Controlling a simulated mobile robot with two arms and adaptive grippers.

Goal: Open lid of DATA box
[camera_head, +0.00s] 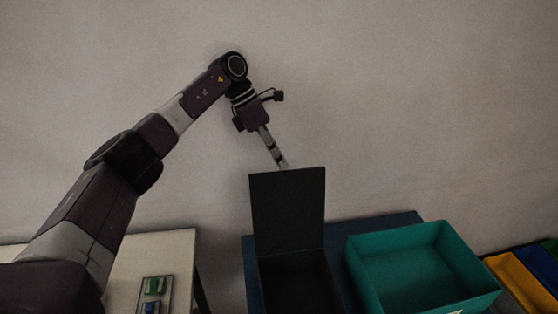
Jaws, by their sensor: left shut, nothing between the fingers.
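The dark box (293,283) stands on a blue table, and no label can be read on it. Its lid (288,210) is up, standing about upright at the back edge, and the dark inside shows. My left gripper (282,163) is shut and empty. It points down at the top edge of the raised lid, seemingly behind it; I cannot tell whether it touches. The tips are partly hidden by the lid. My right gripper is not in view.
A teal open bin (432,298) stands right of the box on the blue table (252,278). Yellow (522,280) and blue (543,266) bins are at the far right. A pale table (178,256) at left holds a small panel with green and blue parts (153,292). A wall is behind.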

